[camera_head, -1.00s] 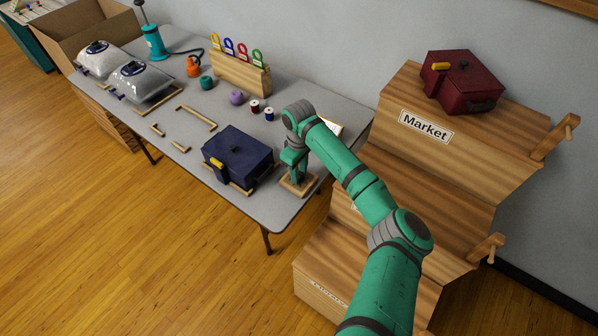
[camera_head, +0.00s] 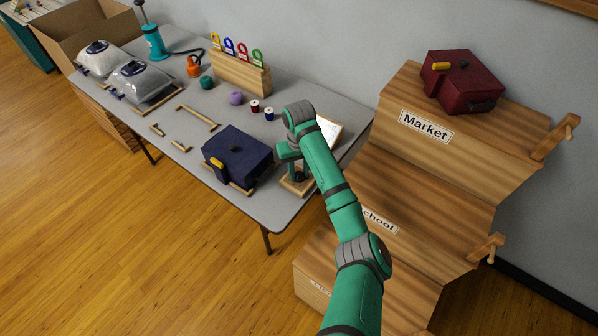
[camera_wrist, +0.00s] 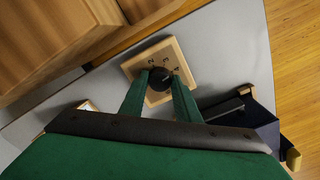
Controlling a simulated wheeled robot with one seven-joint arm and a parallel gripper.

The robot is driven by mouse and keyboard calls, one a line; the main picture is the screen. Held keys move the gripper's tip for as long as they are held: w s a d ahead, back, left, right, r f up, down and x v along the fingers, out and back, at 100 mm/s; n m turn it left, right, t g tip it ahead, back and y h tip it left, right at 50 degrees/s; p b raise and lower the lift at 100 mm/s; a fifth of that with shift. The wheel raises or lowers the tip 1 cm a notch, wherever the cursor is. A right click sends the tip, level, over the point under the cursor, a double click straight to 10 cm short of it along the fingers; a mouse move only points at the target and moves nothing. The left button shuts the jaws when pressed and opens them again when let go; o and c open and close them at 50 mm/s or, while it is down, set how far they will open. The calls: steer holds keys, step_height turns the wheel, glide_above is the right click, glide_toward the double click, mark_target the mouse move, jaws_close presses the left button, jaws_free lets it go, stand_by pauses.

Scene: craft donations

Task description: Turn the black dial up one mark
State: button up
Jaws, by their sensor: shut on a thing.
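The black dial (camera_wrist: 161,79) sits on a small square wooden base (camera_wrist: 133,67) with number marks around it, seen in the wrist view. My gripper (camera_wrist: 160,84) has its two green fingers on either side of the dial, shut on it. The dial's pointer is too small to read surely. In the head view the wooden base (camera_head: 297,186) stands at the table's front right corner, with my gripper (camera_head: 298,176) right above it. The dial itself is hidden there by my gripper.
A dark blue case (camera_head: 238,157) stands close left of the base. The grey table (camera_head: 190,103) also holds yarn, spools and bagged goods. A wooden stepped shelf (camera_head: 430,195) with a red case (camera_head: 462,81) stands close on the right.

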mark_target(299, 175)
steer(key=shift+m, duration=0.7)
steer(key=o, duration=1)
steer(key=shift+o, duration=0.2)
steer(key=shift+r, duration=0.1)
step_height(299, 175, up, 11)
steer(key=shift+f, duration=0.2)
